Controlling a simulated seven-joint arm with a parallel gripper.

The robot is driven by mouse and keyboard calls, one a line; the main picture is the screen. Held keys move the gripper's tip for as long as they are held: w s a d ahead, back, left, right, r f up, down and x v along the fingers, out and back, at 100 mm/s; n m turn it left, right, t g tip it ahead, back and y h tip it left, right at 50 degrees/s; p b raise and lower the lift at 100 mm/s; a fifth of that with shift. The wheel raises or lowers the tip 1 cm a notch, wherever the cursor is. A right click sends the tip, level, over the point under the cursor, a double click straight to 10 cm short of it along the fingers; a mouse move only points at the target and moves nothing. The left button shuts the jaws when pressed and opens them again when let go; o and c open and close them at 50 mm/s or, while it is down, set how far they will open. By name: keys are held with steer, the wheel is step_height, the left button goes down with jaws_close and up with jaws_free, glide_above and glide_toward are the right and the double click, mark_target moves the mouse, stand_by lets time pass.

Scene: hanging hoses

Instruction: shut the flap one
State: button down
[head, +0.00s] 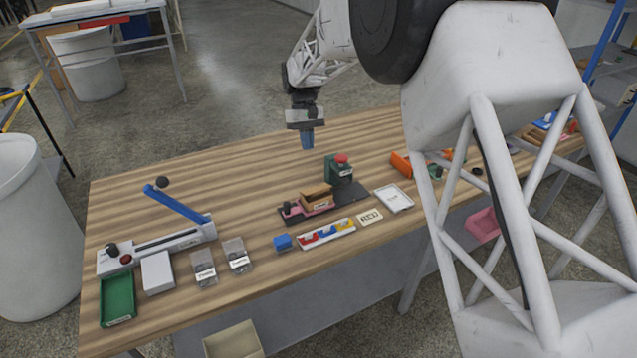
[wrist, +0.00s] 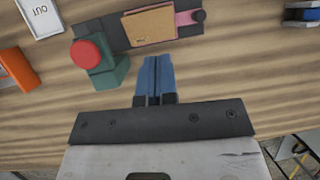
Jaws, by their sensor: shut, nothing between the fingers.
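A white device (head: 160,246) sits at the left of the table. Its blue arm (head: 177,203) with a black knob is raised at a slant, hinged at the right end. Near the table's middle is a dark and pink base (head: 335,207) carrying a brown block (head: 317,197), with a black knob at its left end. A green block with a red button (head: 341,160) stands at its right end. They also show in the wrist view, the brown block (wrist: 150,25) and red button (wrist: 90,52). Which part is the flap I cannot tell. My gripper (head: 306,146) is shut and empty above the table, behind the base.
In front are a white OUT tray (head: 394,198), a tray of coloured pieces (head: 327,234), a blue block (head: 282,241), two clear bins (head: 203,268), a white box (head: 157,272) and a green tray (head: 117,298). Orange things (head: 401,163) lie right. The table's back left is clear.

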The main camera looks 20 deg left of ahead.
mark_target(320, 190)
steer(key=shift+w+r+t+h, duration=0.3)
steer(key=shift+w+r+h, duration=0.2)
steer(key=shift+w+h, duration=0.25)
steer(key=shift+f, duration=0.1)
steer(key=x, duration=1.3)
steer(key=shift+s+f, duration=0.2)
steer(key=shift+f, duration=0.2)
